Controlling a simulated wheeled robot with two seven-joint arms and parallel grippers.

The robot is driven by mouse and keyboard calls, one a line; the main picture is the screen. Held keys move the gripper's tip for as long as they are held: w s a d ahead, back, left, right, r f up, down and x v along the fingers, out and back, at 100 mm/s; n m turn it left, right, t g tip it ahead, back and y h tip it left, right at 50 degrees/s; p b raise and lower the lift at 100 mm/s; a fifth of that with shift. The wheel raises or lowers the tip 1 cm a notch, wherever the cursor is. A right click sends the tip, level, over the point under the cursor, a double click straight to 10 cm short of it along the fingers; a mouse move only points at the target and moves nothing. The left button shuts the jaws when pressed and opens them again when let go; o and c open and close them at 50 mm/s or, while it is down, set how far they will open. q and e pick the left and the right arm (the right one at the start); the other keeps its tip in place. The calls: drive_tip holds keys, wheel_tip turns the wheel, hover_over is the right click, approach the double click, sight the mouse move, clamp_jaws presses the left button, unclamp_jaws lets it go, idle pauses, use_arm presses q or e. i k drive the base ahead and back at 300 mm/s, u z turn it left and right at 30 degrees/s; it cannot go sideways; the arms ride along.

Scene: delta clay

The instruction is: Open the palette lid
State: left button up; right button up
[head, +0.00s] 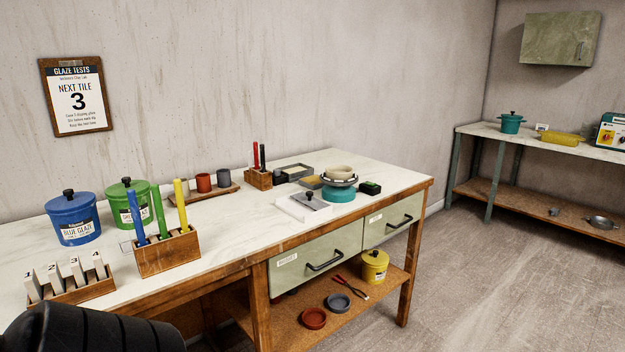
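A flat white box (292,209) with a grey top and a black knob (310,195) lies near the front edge of the workbench; it looks like the palette with its lid on. The lid appears shut, with no visible gap. Neither of my grippers shows in the head view. A dark rounded part at the bottom left is probably part of my arm, well away from the white box.
A turquoise wheel (341,193) with a bowl (340,173) stands just right of the box. Behind are a grey-rimmed tray (294,170) and a wooden tool block (258,179). Left are a tool rack (168,254), blue jar (73,219) and green jar (127,203). Bench surface left of the box is clear.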

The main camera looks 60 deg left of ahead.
sight(307, 198)
drive_tip(key=u, duration=1.05)
drive_tip(key=i, duration=1.05)
drive_tip(key=u, duration=1.2)
